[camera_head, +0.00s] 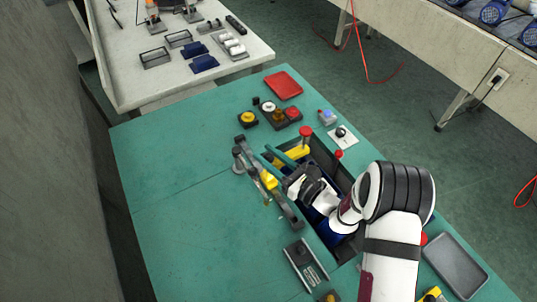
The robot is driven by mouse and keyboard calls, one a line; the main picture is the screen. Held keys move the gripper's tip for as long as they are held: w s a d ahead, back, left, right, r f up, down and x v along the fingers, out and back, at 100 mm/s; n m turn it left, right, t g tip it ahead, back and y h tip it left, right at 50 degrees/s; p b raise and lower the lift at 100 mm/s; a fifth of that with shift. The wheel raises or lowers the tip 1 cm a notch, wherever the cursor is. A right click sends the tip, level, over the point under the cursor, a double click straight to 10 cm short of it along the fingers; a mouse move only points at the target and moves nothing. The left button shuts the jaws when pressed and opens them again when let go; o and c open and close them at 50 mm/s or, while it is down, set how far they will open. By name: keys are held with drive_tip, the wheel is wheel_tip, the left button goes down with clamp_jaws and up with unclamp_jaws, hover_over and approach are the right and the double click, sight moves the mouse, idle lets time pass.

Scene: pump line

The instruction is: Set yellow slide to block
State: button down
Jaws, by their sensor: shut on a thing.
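A yellow piece (268,181), which I take to be the yellow slide, sits on a long grey bar fixture (287,211) at the left edge of the recessed dark bay in the green table. My gripper (286,184) reaches in from the right over the bay. Its fingertips are at the right side of the yellow piece and appear shut on it. The gripper and wrist hide part of the bar and bay, and the exact grip is too small to make out. Any position markings on the slide cannot be read.
Another yellow part (298,152) and a red knob (306,131) stand in the upper bay. Green pipes (272,158) and a grey post (238,158) are close by. A red tray (283,86) is at the back, a grey tray (454,265) at lower right.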

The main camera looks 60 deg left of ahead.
idle(0.6)
drive_tip(key=d, duration=0.4)
drive_tip(key=shift+d, duration=0.35)
drive_tip(key=c, duration=0.5)
unclamp_jaws()
drive_tip(key=shift+c, duration=0.2)
drive_tip(key=v, duration=1.5)
drive_tip(key=shift+d, duration=0.4)
